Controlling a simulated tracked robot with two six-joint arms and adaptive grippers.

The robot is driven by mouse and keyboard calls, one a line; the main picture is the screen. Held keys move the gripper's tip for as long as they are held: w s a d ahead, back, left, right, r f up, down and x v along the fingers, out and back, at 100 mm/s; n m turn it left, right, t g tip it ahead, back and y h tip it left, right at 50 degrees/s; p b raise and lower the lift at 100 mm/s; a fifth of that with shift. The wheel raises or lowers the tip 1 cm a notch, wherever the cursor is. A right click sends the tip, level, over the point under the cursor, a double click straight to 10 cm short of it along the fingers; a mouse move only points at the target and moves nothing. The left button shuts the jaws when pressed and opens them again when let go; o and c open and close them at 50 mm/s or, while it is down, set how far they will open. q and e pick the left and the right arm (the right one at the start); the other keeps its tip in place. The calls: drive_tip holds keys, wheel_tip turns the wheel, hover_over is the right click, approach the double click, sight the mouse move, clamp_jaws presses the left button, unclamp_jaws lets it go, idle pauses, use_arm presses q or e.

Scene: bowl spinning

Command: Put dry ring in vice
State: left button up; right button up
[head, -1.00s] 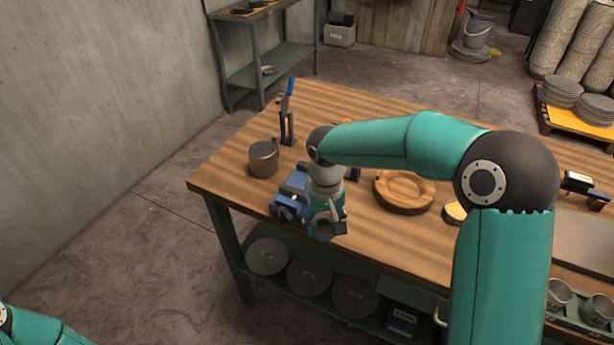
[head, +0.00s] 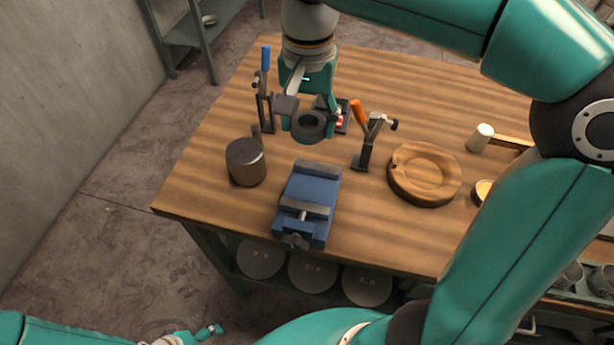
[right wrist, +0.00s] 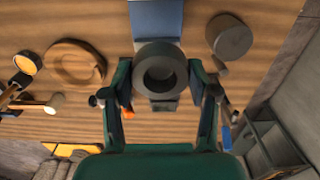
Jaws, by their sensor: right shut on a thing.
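The dark grey ring (head: 308,126) is held between the fingers of my right gripper (head: 309,119), above the bench behind the vice. In the right wrist view the ring (right wrist: 160,70) faces the camera, its hole showing, with a finger on each side. The blue vice (head: 311,190) stands near the bench's front edge, and part of it shows beyond the ring in the right wrist view (right wrist: 156,20). No ring shows between its jaws. My left gripper (head: 205,332) is low at the bottom left, small and partly cut off; its opening is unclear.
A grey metal pot (head: 246,162) stands left of the vice. A blue-handled tool (head: 265,95) on a stand is behind it. An orange-handled toggle clamp (head: 366,135) and a round wooden mould (head: 424,173) stand to the right. The wooden bench (head: 215,130) is clear between them.

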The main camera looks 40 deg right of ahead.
hover_over(312, 189)
wheel_tip(312, 189, down, 12)
drive_tip(key=shift+r, duration=0.1)
drive_tip(key=shift+f+b, duration=0.3)
drive_tip(key=shift+f, duration=2.2)
drive_tip(key=shift+f, duration=0.15)
drive_tip(key=o, duration=1.4)
drive_tip(key=shift+o, duration=0.2)
wheel_tip(312, 189, up, 12)
drive_tip(key=shift+r, duration=0.2)
